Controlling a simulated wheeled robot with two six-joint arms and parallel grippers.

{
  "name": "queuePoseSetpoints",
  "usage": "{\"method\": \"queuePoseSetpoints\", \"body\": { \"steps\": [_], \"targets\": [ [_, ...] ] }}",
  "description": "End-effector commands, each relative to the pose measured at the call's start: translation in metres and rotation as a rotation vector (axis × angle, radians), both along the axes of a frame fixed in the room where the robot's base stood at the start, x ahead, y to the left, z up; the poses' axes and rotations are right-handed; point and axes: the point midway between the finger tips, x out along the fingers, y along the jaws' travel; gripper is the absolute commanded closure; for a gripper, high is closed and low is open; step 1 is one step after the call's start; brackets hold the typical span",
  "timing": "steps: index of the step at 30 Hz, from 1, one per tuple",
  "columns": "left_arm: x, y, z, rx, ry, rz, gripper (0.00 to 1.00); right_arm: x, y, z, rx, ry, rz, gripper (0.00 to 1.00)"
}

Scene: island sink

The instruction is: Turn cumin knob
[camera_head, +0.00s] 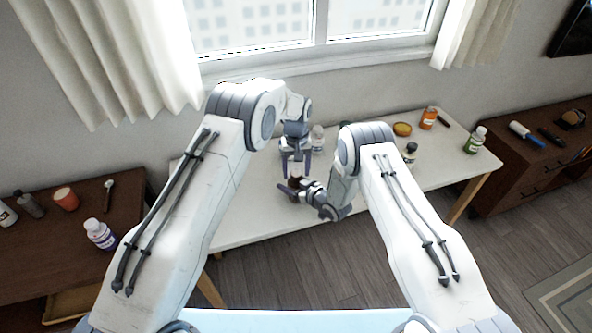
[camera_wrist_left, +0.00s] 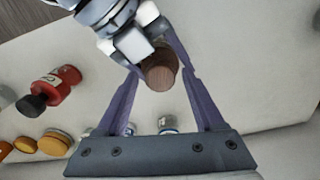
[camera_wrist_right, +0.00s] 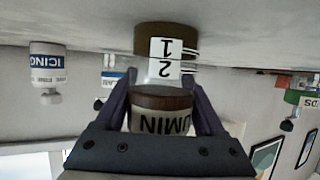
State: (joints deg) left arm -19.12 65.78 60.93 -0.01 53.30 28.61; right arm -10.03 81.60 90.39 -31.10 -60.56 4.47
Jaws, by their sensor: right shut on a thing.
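The cumin jar (camera_head: 294,182) stands on the white table, mostly hidden by my grippers. In the right wrist view, which is upside down, its label ending in "UMIN" (camera_wrist_right: 160,122) and brown wooden parts, one with a "1" and "2" tag (camera_wrist_right: 166,42), show between the fingers. My right gripper (camera_head: 300,190) comes in from the side and is shut on the jar (camera_wrist_right: 161,100). My left gripper (camera_head: 294,168) points down from above. Its fingers are apart on either side of the round brown wooden knob (camera_wrist_left: 158,76); I cannot tell whether they touch it.
A dark cabinet at left holds a white bottle with a purple label (camera_head: 100,234). The table's front left is clear.

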Motion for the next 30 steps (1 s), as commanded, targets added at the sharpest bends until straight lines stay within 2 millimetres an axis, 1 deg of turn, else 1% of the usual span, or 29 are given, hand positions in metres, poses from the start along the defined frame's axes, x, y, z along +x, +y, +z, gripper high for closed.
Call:
{"method": "queuePoseSetpoints", "body": {
  "steps": [1,2,3,4,5,8,15,22,23,24,25,30],
  "targets": [
    [0.0,0.0,0.0002,0.0,0.0,0.0,0.54,0.0003,0.0001,0.0004,0.001,-0.001,0.0,0.91],
    [0.0,0.0,0.0002,0.0,0.0,0.0,0.65,0.0003,0.0001,0.0004,0.001,-0.001,0.0,0.91],
    [0.0,0.0,0.0002,0.0,0.0,0.0,0.8,0.0003,0.0001,0.0004,0.001,-0.001,0.0,0.91],
    [0.0,0.0,0.0003,0.0,0.0,0.0,0.92,0.0003,0.0001,0.0004,0.001,-0.001,0.0,0.91],
    [0.0,0.0,0.0003,0.0,0.0,0.0,1.0,0.0003,0.0001,0.0004,0.001,-0.001,0.0,0.91],
    [0.0001,0.0,0.0003,0.0,0.0,-0.008,1.0,0.0003,0.0001,0.0004,0.001,-0.001,0.0,0.91],
    [0.0001,0.0001,0.0004,0.0,0.0,-0.12,1.0,0.0003,0.0001,0.0004,0.001,-0.001,0.0,0.91],
    [0.0001,0.0001,0.0004,0.0,0.0,-0.122,1.0,0.0002,0.0001,0.0002,0.001,-0.001,0.0,0.91],
    [0.0001,0.0001,0.0004,0.0,0.0,-0.122,0.47,0.0002,0.0001,0.0002,0.001,-0.001,0.0,0.91],
    [0.0001,0.0001,0.0004,0.0,0.0,-0.122,0.31,0.0002,0.0001,0.0002,0.001,-0.001,0.0,0.91],
    [0.0001,0.0001,0.0004,0.0,0.0,-0.122,0.23,0.0002,0.0001,0.0002,0.001,-0.001,0.0,0.91],
    [0.0001,0.0001,0.0004,0.0,0.0,-0.121,0.23,0.0003,0.0001,0.0003,0.001,-0.001,0.0,0.91]
  ]
}}
